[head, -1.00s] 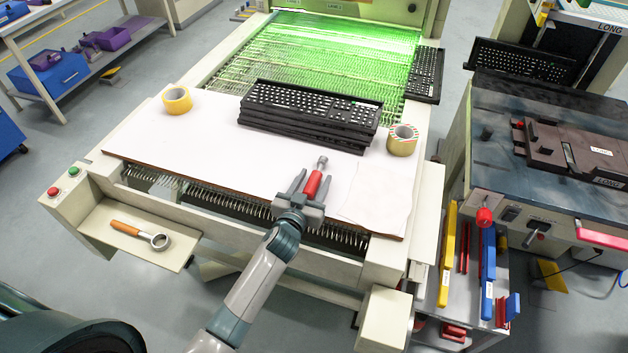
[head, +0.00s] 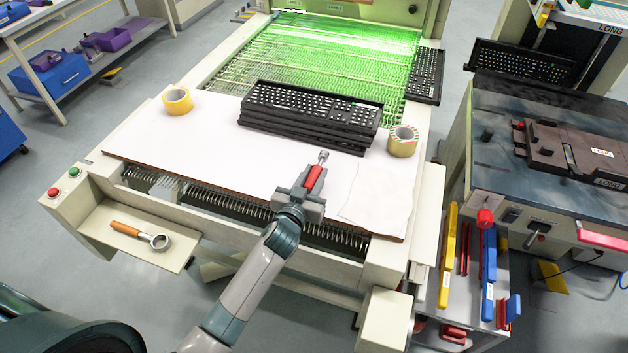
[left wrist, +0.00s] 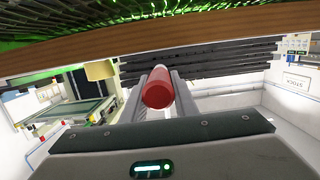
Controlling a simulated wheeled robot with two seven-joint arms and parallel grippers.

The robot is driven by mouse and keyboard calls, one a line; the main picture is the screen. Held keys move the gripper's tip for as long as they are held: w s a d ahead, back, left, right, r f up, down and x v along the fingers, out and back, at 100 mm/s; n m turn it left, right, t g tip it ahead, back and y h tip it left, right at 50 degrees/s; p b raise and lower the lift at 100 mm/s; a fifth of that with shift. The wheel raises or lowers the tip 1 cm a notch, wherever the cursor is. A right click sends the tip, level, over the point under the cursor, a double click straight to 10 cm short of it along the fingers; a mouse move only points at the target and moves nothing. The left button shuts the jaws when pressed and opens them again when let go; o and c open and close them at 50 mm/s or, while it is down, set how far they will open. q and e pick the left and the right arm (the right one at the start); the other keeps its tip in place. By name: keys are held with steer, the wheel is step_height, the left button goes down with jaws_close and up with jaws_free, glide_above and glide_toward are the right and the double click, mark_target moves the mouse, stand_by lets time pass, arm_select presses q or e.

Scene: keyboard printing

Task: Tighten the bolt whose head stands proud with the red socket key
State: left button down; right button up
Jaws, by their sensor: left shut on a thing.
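The red socket key (head: 314,178) has a red handle and a metal socket end that points up and away in the head view. My left gripper (head: 313,180) is shut on its red handle, over the front part of the white board. In the left wrist view the round red end of the key (left wrist: 158,92) sits between the two fingers. Whether the key rests on the board or is just above it, I cannot tell. No bolt with a proud head can be made out. My right gripper is not in view.
The white board (head: 220,150) carries a stack of black keyboards (head: 310,115), a yellow tape roll (head: 177,101) and a striped tape roll (head: 403,141). An orange-handled ring tool (head: 145,235) lies on the front-left tray. A dark machine table (head: 545,185) stands at right.

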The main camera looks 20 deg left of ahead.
mark_target(314, 173)
arm_select(q)
step_height(314, 173, up, 7)
steer(key=shift+f+b, duration=0.2)
steer(key=shift+b, duration=0.15)
steer(key=shift+r, duration=0.35)
steer(key=c, duration=2.4)
jaws_free()
jaws_close()
steer(key=s+a+r+b, duration=0.1)
steer(key=s+r, duration=0.8)
steer(key=s, duration=0.3)
steer(key=shift+a+r+y, duration=0.15)
steer(key=shift+a+y, duration=0.05)
steer(key=shift+y, duration=0.1)
